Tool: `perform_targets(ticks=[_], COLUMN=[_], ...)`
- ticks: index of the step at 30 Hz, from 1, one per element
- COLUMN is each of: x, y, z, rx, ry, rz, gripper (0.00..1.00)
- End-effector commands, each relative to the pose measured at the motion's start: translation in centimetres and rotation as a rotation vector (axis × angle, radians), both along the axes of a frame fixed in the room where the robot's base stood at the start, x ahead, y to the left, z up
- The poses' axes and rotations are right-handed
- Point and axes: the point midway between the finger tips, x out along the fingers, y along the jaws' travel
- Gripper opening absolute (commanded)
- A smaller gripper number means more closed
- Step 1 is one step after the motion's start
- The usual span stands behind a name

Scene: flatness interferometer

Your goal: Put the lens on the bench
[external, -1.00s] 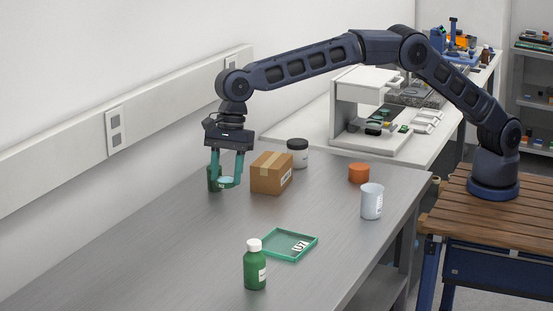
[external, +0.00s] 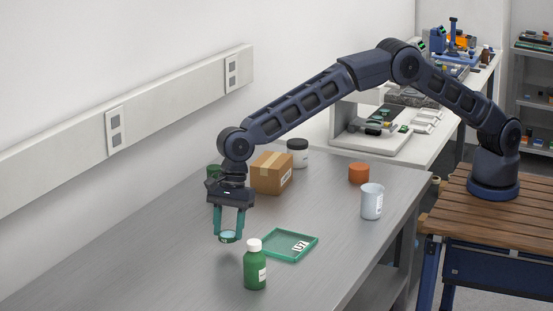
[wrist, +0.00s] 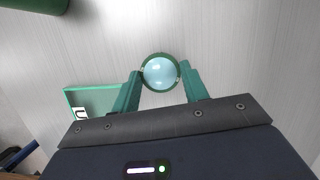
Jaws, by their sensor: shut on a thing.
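The lens (external: 229,236) is a small round pale-blue disc in a dark green rim. My gripper (external: 230,232) is shut on it, one teal finger on each side. In the wrist view the lens (wrist: 160,72) sits between the fingertips of my gripper (wrist: 160,80), face toward the camera. In the external view it is low over or at the grey bench (external: 130,250); I cannot tell whether it touches the surface.
A green tray marked U7 (external: 268,254) lies right of the lens, with a green bottle (external: 255,270) in front. The bench's left front is clear.

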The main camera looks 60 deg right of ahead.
Motion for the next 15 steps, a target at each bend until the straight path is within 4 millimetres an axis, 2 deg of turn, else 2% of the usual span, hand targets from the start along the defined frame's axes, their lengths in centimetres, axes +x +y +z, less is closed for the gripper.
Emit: perform_targets(ticks=[3,5,15], x=[0.0,0.0,0.0], y=[0.0,0.0,0.0], z=[-2.0,-2.6,-2.9], rx=[-0.001,-0.001,0.000], ry=[0.001,0.001,0.001], rz=[0.000,0.000,0.000], gripper=[0.21,0.21,0.21])
